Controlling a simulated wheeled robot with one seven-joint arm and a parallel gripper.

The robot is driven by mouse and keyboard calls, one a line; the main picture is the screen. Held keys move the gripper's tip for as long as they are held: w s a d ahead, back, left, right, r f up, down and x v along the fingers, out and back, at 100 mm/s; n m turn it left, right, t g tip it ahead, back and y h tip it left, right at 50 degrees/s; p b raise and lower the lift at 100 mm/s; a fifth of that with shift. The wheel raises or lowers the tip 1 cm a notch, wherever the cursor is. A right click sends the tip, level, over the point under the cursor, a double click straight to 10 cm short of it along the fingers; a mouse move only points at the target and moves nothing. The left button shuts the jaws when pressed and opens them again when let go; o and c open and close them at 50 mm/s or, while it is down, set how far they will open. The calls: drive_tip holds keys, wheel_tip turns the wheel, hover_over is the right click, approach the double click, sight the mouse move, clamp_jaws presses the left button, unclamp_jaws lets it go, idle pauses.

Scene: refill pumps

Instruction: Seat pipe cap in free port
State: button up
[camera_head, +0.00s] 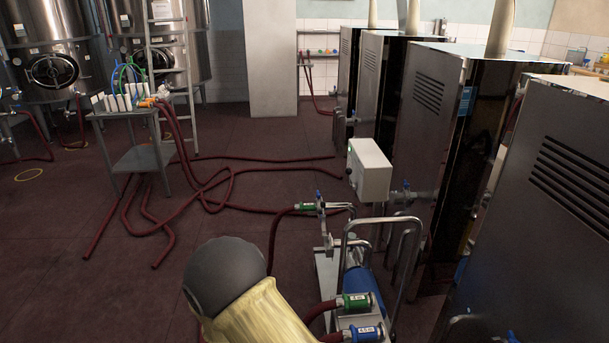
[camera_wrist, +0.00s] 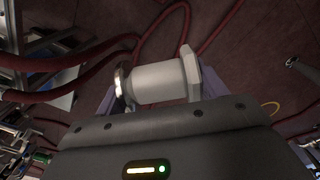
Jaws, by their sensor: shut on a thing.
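My gripper (camera_wrist: 158,92) shows in the wrist view, with its two purple-grey fingers shut on a pale, metallic pipe cap (camera_wrist: 160,80). The cap is a short cylinder with a wide, angular flange at its right end and a narrower rim at its left. It lies across the view between the fingers. In the head view a pump cart (camera_head: 362,282) with a blue motor stands at the lower middle. Hose fittings with a green band (camera_head: 357,300) and a blue band (camera_head: 365,332) sit at its front. I cannot tell which port is free. My gripper is outside the head view.
Red hoses (camera_head: 230,205) run across the dark floor. Large metal cabinets (camera_head: 420,115) line the right side, with a white control box (camera_head: 369,170) before them. A small metal table (camera_head: 140,157), a ladder (camera_head: 187,75) and steel tanks (camera_head: 50,50) stand at the back left.

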drive_tip(key=w+d+r+m+p, duration=0.2)
drive_tip(key=w+d+m+p, duration=0.1)
drive_tip(key=d, duration=0.6)
drive_tip(key=w+d+r+m+p, duration=0.2)
drive_tip(key=w+d, duration=0.3)
drive_tip(key=d, duration=0.5)
drive_tip(key=w+d+r+m+p, duration=0.3)
drive_tip(key=w+d+m, duration=0.1)
drive_tip(key=d, duration=0.6)
drive_tip(key=shift+w+m+p, duration=0.3)
drive_tip(key=shift+w+m, duration=0.1)
drive_tip(key=shift+w, duration=0.15)
idle(0.5)
drive_tip(key=shift+d, duration=0.1)
